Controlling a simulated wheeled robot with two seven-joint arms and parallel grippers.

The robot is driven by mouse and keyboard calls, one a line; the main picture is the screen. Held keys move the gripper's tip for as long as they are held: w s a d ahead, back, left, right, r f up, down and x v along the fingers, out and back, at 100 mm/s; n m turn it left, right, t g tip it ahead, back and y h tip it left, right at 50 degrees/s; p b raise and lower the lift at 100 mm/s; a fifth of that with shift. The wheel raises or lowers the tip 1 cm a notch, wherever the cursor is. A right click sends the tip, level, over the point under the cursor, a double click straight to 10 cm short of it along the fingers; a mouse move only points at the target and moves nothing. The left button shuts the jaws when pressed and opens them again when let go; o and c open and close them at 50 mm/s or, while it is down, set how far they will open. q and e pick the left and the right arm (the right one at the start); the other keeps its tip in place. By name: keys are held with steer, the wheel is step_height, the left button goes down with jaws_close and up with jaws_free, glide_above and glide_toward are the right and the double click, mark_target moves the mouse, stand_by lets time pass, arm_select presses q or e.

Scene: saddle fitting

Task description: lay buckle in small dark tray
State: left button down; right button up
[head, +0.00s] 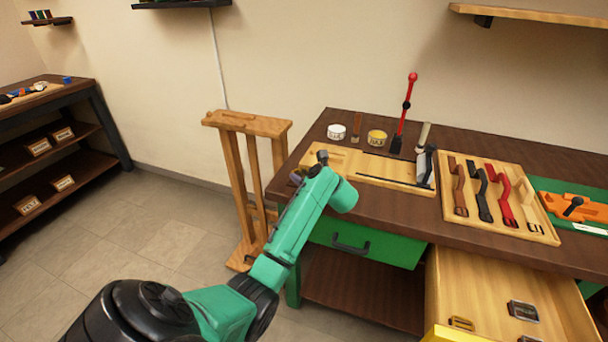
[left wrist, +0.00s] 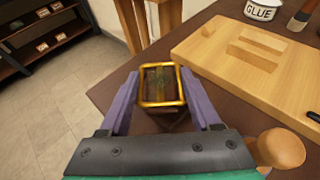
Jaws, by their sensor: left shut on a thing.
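A gold-coloured square buckle (left wrist: 162,103) is held between the purple fingers of my left gripper (left wrist: 160,85) in the left wrist view. The gripper is shut on it. A small dark brown shape shows through and just below the buckle; I cannot clearly tell whether it is the small dark tray or how far below it lies. In the head view my left gripper (head: 298,176) is by the bench's left end, mostly hidden behind my green arm, and the buckle cannot be made out there. My right gripper is not in view.
The dark bench (head: 377,208) carries a light wooden board (head: 372,166), tins, a red-handled lever (head: 406,105) and a rack of coloured handles (head: 540,228). A wooden stand (head: 246,124) is left of it. An open drawer (head: 490,280) at lower right holds other buckles.

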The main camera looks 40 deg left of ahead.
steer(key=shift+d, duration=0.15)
arm_select(q)
steer(key=shift+f, duration=0.3)
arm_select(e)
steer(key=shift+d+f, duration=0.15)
arm_select(q)
jaws_free()
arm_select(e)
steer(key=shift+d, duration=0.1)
